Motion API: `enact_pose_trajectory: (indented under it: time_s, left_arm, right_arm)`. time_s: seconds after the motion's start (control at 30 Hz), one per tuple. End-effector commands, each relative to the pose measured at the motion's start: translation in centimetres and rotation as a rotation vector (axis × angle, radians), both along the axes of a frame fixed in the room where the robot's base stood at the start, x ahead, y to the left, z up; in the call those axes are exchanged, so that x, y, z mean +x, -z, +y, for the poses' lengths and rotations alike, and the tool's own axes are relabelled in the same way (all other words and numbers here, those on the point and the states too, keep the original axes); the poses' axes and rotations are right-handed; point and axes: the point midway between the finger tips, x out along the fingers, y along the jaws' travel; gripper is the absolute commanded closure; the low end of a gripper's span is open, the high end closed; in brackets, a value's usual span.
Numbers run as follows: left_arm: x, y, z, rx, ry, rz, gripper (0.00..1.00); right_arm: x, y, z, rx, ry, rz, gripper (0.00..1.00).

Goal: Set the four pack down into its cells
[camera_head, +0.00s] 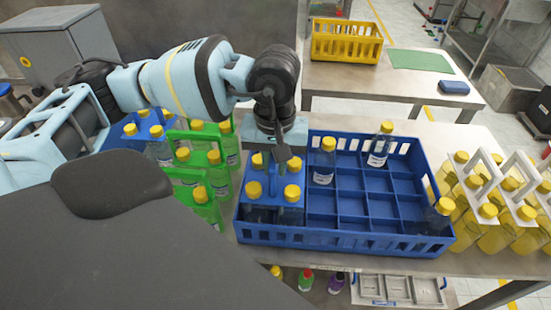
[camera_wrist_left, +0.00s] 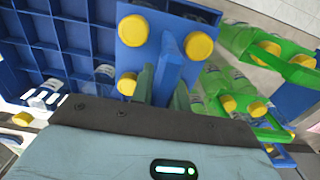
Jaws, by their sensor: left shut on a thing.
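My left gripper (camera_head: 279,158) is shut on the upright handle of a blue four-pack carrier (camera_head: 273,191) with yellow-capped bottles. The pack looks upright, at the left front cells of the blue crate (camera_head: 345,241). Its lower part is behind the crate's front wall, so I cannot tell whether it rests on the floor. In the left wrist view, the gripper (camera_wrist_left: 162,92) grips the handle between the caps of the carrier (camera_wrist_left: 158,18). Blue crate cells (camera_wrist_left: 45,58) show beside it. My right gripper is not in view.
Single bottles stand in the crate: two towards the back (camera_head: 323,162) (camera_head: 380,145), one at front right (camera_head: 434,216). Green packs (camera_head: 205,170) crowd the crate's left side. Yellow packs (camera_head: 500,205) stand to its right. The middle cells are empty. A yellow crate (camera_head: 345,45) is behind.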

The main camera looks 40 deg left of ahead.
Motion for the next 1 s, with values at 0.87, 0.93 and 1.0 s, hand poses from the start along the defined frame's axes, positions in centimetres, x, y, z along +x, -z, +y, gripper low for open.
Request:
enact_pose_trajectory:
  time_s: [0.87,0.93,1.0]
  left_arm:
    - [0.1,-1.3,0.0,-0.001,0.000,-0.003,0.58]
    - [0.0,-2.5,0.0,-0.001,0.001,-0.003,0.58]
    - [0.1,-3.7,-0.1,-0.001,0.001,-0.004,0.58]
  right_arm:
    - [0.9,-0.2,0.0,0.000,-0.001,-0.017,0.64]
    - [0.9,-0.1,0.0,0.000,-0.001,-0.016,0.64]
    - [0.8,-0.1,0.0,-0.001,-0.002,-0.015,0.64]
